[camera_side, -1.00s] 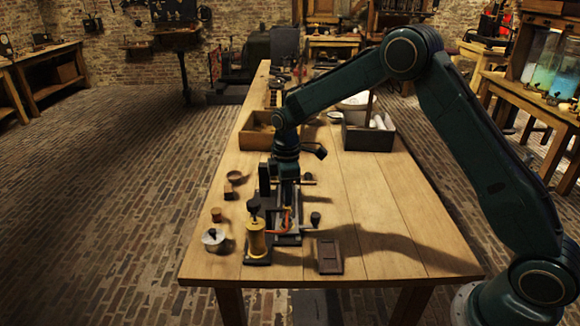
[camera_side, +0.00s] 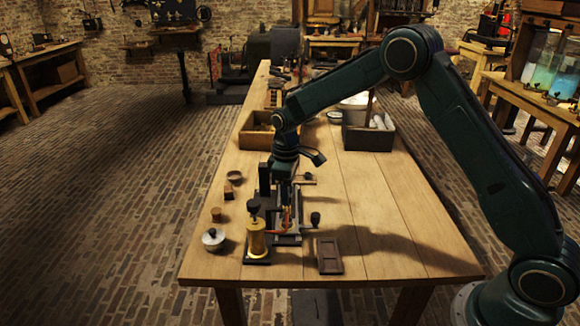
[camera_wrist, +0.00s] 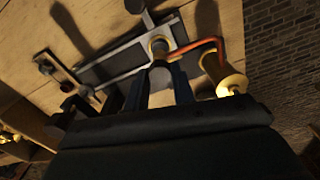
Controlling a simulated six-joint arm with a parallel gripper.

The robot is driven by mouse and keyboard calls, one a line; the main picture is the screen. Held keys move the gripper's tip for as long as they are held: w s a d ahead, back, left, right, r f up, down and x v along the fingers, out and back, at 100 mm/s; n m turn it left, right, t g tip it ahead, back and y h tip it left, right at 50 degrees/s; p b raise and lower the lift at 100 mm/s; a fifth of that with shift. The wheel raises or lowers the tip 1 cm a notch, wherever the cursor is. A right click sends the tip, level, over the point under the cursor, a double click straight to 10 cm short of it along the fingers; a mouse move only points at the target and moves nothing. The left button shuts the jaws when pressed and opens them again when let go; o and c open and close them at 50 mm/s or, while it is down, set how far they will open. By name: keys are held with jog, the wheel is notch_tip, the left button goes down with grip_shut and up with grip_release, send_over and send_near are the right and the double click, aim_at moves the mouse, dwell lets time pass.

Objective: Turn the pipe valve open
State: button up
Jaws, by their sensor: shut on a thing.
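The pipe valve (camera_wrist: 158,46) shows in the wrist view as a small brass-coloured fitting with a grey part, where a copper-orange pipe (camera_wrist: 205,43) ends. The pipe curves to a brass cylinder (camera_wrist: 226,82). In the side view the pipe (camera_side: 287,218) and the brass cylinder (camera_side: 257,239) stand on a dark apparatus near the table's front. My gripper (camera_side: 286,205) points down over the apparatus. In the wrist view my gripper's two fingers (camera_wrist: 161,82) are shut on the valve, one on each side. The valve's exact turn is hard to tell, as the fingers partly cover it.
A wooden box (camera_side: 257,140) and a dark bin (camera_side: 368,138) stand farther back. The table's right side is clear.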

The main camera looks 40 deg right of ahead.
jog(key=o, duration=1)
jog(key=shift+r, duration=0.1)
notch_tip(320, 180, up, 14)
dwell(0.5)
